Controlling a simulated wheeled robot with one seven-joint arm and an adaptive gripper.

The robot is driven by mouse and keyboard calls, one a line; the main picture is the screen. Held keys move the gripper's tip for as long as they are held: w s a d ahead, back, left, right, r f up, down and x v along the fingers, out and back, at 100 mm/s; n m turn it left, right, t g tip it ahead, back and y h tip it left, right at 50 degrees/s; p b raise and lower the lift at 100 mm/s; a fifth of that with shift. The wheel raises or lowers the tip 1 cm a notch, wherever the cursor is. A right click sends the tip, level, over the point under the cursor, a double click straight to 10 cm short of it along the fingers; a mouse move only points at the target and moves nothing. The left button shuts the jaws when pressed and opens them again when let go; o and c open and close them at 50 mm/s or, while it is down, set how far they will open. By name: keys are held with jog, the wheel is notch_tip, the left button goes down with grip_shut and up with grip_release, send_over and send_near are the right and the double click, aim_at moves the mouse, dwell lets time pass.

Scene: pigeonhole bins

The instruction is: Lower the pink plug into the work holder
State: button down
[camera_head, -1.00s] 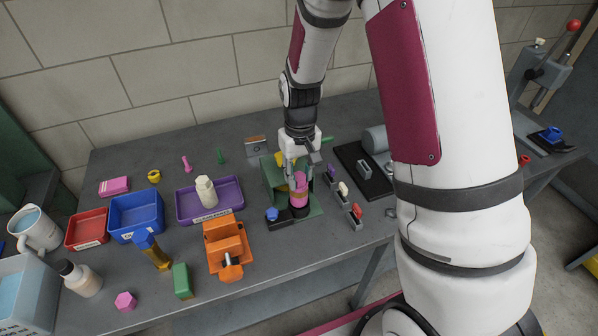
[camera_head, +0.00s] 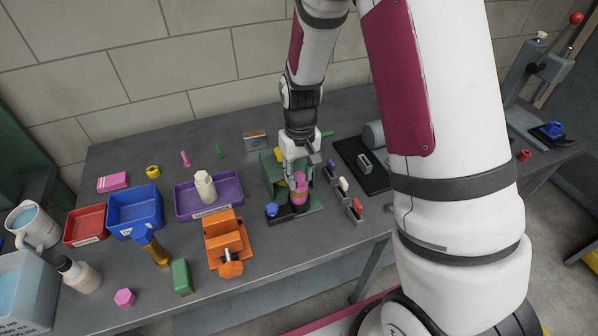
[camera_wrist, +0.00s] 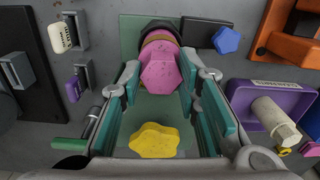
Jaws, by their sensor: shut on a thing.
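The pink plug (camera_head: 300,179) stands upright between the fingers of my gripper (camera_head: 298,172). In the wrist view its pink many-sided top (camera_wrist: 161,72) sits between the two teal finger pads, and my gripper is shut on it. Below it is the work holder (camera_head: 301,208), a dark round base with a pink and a brownish band showing above it, on a green plate. The plug is in line with the holder; how deep it sits in it is hidden by the plug and fingers.
A yellow lobed piece (camera_wrist: 154,141) lies on the green plate near my gripper. A blue piece (camera_head: 272,209) sits left of the holder. An orange vise (camera_head: 224,240) and a purple tray (camera_head: 232,205) stand further left. Small grey holders with pieces (camera_head: 356,208) stand right.

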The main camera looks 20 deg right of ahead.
jog(key=shift+f, duration=0.9)
jog(key=c, duration=1.1)
grip_release()
jog(key=shift+r+p, duration=0.6)
jog(key=shift+r, duration=1.95)
jog(key=shift+r, duration=0.2)
jog(key=s+r+t+b, duration=0.1)
jog(key=s+r, duration=0.2)
jog(key=r, duration=0.8)
jog(key=s+r+t+b, duration=0.15)
jog(key=s+r, duration=0.25)
jog(key=r, duration=0.6)
jog(key=s+r+t+b, duration=0.1)
jog(key=s+r+t, duration=0.2)
jog(key=s, duration=0.8)
jog(key=shift+m, duration=0.4)
